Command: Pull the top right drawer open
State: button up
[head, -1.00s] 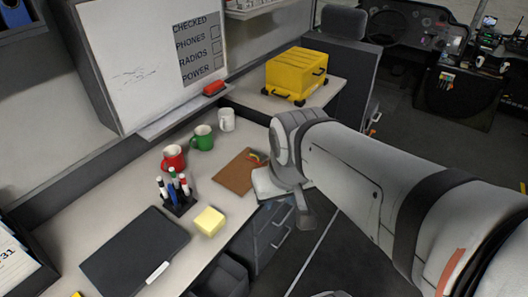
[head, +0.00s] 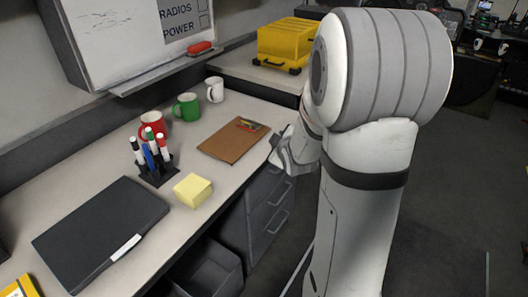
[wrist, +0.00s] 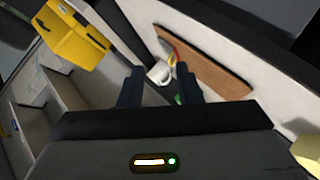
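A dark drawer unit (head: 258,215) stands under the desk, left of my arm in the head view. Its upper drawer front (head: 268,188) is partly covered by my gripper and arm, with a bar handle just visible. The fronts look flush, though the top one is too hidden to be sure. My gripper (head: 283,152) is at the desk's front edge, above and apart from the handles. In the wrist view its two dark fingers (wrist: 160,86) stand apart with nothing held between them.
A brown clipboard (head: 232,140) lies on the desk near my gripper. Mugs (head: 187,106), a pen holder (head: 155,170), yellow notes (head: 193,190) and a black folder (head: 100,232) are farther left. A dark open-topped box (head: 210,272) sits below the desk. A yellow case (head: 287,44) stands behind.

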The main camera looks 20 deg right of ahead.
jog(key=w+d+f+n+t+b, duration=0.1)
jog(key=d+f+n+t+b, duration=0.2)
jog(key=f+b, duration=0.5)
jog(key=w+d+f+n+t+b, duration=0.1)
jog(key=d+f+n+t+b, duration=0.25)
jog(key=f, duration=0.95)
jog(key=shift+h, duration=0.3)
jog(key=w, duration=0.2)
jog(key=w+r, duration=0.1)
jog(key=w, duration=0.2)
jog(key=w+d+b, duration=0.1)
jog(key=w, duration=0.1)
jog(key=shift+w+r, duration=0.3)
jog(key=shift+w, duration=0.05)
grip_shut()
